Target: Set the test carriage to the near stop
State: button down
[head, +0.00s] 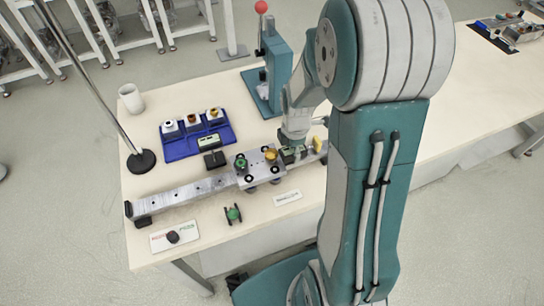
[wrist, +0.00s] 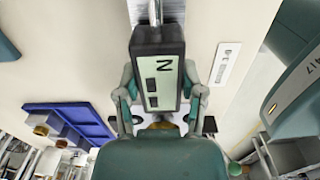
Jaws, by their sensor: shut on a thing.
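The carriage (head: 262,172), a grey plate with small wheels and a green and a yellow knob, sits on a long metal rail (head: 185,194). The rail has a dark end block (head: 140,218) at its left end. My gripper (head: 292,152) is low over the rail, just right of the carriage. In the wrist view my gripper (wrist: 160,100) has its fingers on both sides of a dark block with a pale display marked N (wrist: 158,82), and is shut on it. My arm hides the rail's right end. I cannot tell whether the block is fixed to the carriage.
A blue tray (head: 183,153) with several small capped parts, a dark block with a display (head: 209,142) and a teal press (head: 262,85) stand behind the rail. A green spool (head: 233,214) and a card (head: 174,236) lie in front. A rod stand (head: 141,161) is at left.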

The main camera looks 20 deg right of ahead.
aim_at(317, 139)
jog(key=d, duration=0.7)
jog(key=shift+w+d, duration=0.1)
jog(key=shift+c, duration=1)
grip_release()
jog(key=shift+d, duration=0.25)
jog(key=shift+a+r, duration=0.25)
jog(key=shift+r, duration=0.1)
jog(key=r, duration=1.1)
jog(key=shift+d, duration=0.25)
